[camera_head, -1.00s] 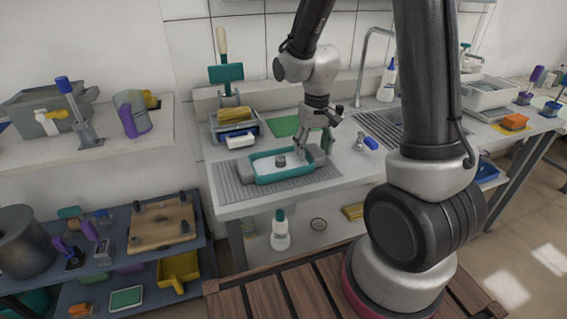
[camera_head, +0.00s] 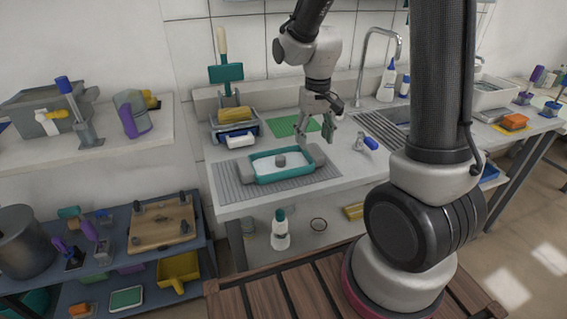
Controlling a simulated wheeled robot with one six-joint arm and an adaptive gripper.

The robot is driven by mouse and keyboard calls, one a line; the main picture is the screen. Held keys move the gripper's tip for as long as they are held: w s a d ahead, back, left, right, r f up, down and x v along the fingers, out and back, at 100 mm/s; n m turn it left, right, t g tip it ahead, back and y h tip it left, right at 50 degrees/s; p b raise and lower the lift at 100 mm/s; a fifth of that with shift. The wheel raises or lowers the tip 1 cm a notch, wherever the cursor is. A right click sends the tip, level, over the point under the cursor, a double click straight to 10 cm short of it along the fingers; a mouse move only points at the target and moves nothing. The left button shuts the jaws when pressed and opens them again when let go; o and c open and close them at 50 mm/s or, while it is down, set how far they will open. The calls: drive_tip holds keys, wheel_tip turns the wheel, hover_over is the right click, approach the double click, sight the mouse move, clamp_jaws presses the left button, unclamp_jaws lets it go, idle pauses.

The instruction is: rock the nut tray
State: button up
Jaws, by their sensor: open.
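The nut tray (camera_head: 262,179) is a shallow teal-rimmed tray with a pale inside and grey grips at its ends. It sits on a grey ribbed mat (camera_head: 228,188) on the counter, and a small grey piece (camera_head: 281,160) stands in its middle. My gripper (camera_head: 315,139) is open and empty. It hangs above the counter behind the tray's right end, apart from the tray.
Behind the tray are a blue caddy with a yellow sponge (camera_head: 235,115) and a green mat (camera_head: 287,126). To the right are a blue-knobbed fixture (camera_head: 369,143), the sink tap (camera_head: 398,45) and a white bottle (camera_head: 387,82). Bare counter lies right of the tray.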

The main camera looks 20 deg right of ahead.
drive_tip(key=shift+r, duration=1.4)
wheel_tip(320, 180, up, 12)
drive_tip(key=s+d+r+t, duration=0.1)
drive_tip(key=s+d+t, duration=0.1)
drive_tip(key=s, duration=0.7)
drive_tip(key=s+d+r+t, duration=0.1)
drive_tip(key=s+d+t, duration=0.1)
drive_tip(key=s, duration=0.8)
drive_tip(key=shift+d, duration=0.45)
